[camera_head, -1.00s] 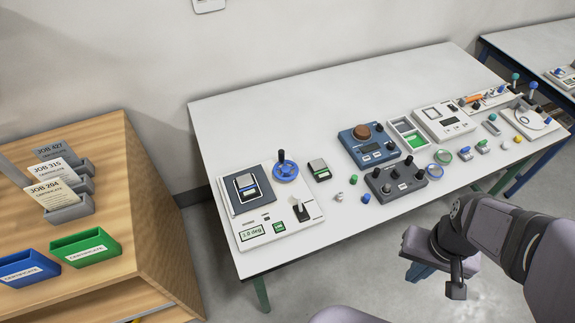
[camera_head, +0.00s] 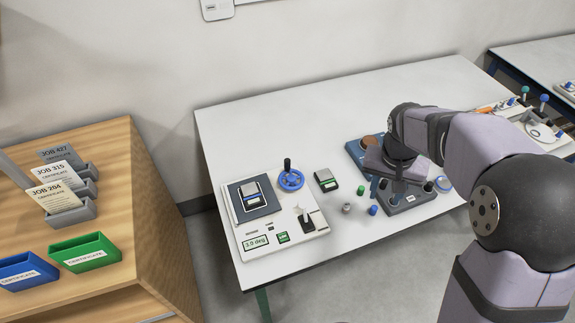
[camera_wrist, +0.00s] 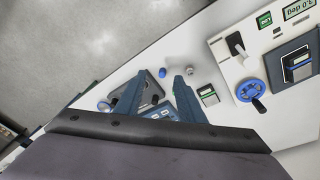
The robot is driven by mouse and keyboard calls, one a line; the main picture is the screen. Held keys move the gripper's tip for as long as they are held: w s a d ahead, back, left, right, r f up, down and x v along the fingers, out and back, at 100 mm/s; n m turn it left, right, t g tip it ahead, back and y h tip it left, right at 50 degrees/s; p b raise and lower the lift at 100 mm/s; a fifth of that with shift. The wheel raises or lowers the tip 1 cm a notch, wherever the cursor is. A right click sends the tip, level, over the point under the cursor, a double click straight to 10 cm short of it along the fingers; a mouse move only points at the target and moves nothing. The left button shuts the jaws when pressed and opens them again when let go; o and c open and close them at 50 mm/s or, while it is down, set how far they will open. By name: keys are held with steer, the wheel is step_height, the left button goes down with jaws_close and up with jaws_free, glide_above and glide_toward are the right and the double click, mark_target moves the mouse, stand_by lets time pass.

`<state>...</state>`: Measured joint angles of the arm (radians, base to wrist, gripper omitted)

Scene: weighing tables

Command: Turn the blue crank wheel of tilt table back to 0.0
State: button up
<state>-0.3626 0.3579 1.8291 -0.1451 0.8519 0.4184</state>
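The tilt table (camera_head: 301,234) is a white unit at the left of the white table. Its blue crank wheel (camera_head: 291,181) has a black upright handle and sits at the unit's back right. The green display (camera_head: 255,243) appears to read 3.0 deg. A dark tilt plate (camera_head: 249,213) carries a small device. In the wrist view the blue crank wheel (camera_wrist: 252,89) is right of my gripper (camera_wrist: 153,82), apart from it. The gripper's two fingers are spread, with nothing held between them. In the head view my arm hides most of the gripper.
A small green-and-grey block (camera_head: 326,180) stands right of the wheel. Small knobs, one green (camera_head: 361,190) and one blue (camera_head: 373,210), stand between the tilt table and a dark grey box (camera_head: 408,204). The table's back left is clear.

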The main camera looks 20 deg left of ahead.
steer(key=w+a+f, duration=0.2)
steer(key=w+a, duration=0.3)
steer(key=a, duration=0.3)
steer(key=t+b, duration=0.3)
glide_above(287, 161)
steer(key=s, duration=0.2)
step_height(287, 161, down, 4)
steer(key=shift+s+y, duration=0.2)
steer(key=shift+y, duration=0.2)
steer(key=shift+f+p, duration=0.15)
steer(key=shift+p, duration=0.15)
steer(key=shift+p+x, duration=1.3)
steer(key=shift+x, duration=2.25)
jaws_close()
